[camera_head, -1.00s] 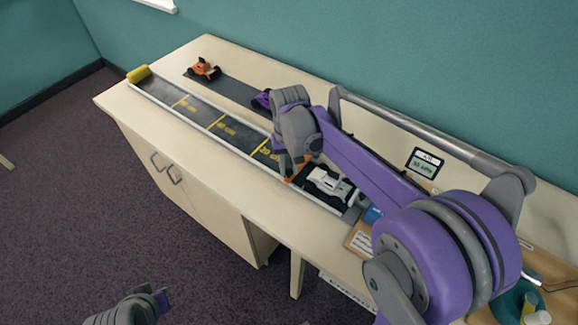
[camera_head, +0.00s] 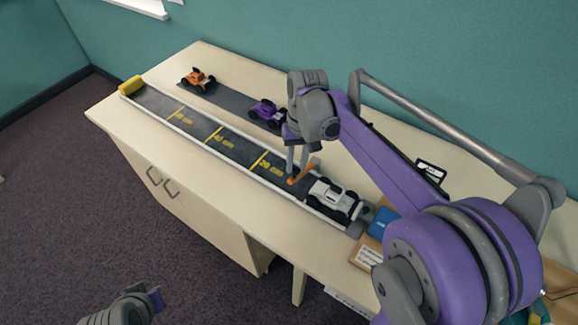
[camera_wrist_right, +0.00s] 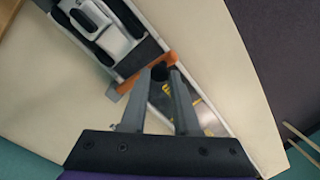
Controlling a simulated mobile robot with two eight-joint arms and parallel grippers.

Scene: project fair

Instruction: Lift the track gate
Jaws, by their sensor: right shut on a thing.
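The orange track gate (camera_head: 304,173) is a bar in front of the white car (camera_head: 333,200) on the dark track (camera_head: 225,143). My right gripper (camera_head: 298,165) reaches down from above and is shut on it. In the right wrist view the gate (camera_wrist_right: 132,77) lies between my right fingertips (camera_wrist_right: 161,73), across the track beside the white car (camera_wrist_right: 108,22). The gate seems slightly above the track surface; its lower part is hidden. Only part of my left gripper (camera_head: 128,306) shows at the bottom left edge; its fingertips are not clear.
An orange car (camera_head: 196,80) and a purple car (camera_head: 267,112) stand on the dark strip behind the track. A yellow block (camera_head: 131,86) is at the track's far end. A blue item (camera_head: 382,222) and a sign (camera_head: 430,172) are right of the white car.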

